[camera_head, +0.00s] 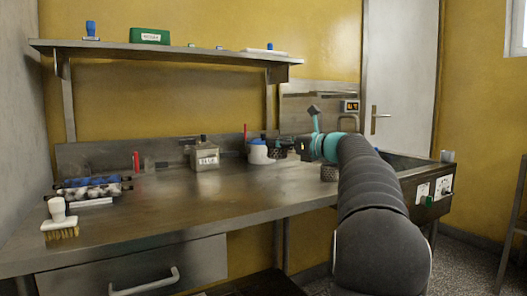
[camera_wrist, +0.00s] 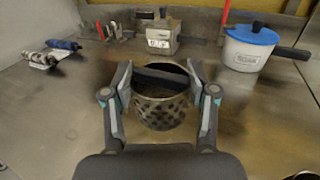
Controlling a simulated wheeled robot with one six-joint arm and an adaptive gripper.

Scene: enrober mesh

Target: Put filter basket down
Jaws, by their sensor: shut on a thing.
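The filter basket (camera_wrist: 160,112) is a dark, round, perforated metal cup with a dark bar across its open top. In the wrist view it sits upright between the two fingers of my gripper (camera_wrist: 160,100), which is shut on it from both sides. In the head view the gripper (camera_head: 300,148) is at the back right of the steel worktop (camera_head: 190,198), with the dark basket (camera_head: 279,153) at its tip. I cannot tell whether the basket's base touches the worktop.
A white pot with a blue lid (camera_wrist: 252,48) stands close by on the right in the wrist view. A labelled tin (camera_wrist: 158,38) is behind the basket. A brush (camera_head: 60,222) and rack (camera_head: 92,188) are at left; mid-worktop is clear.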

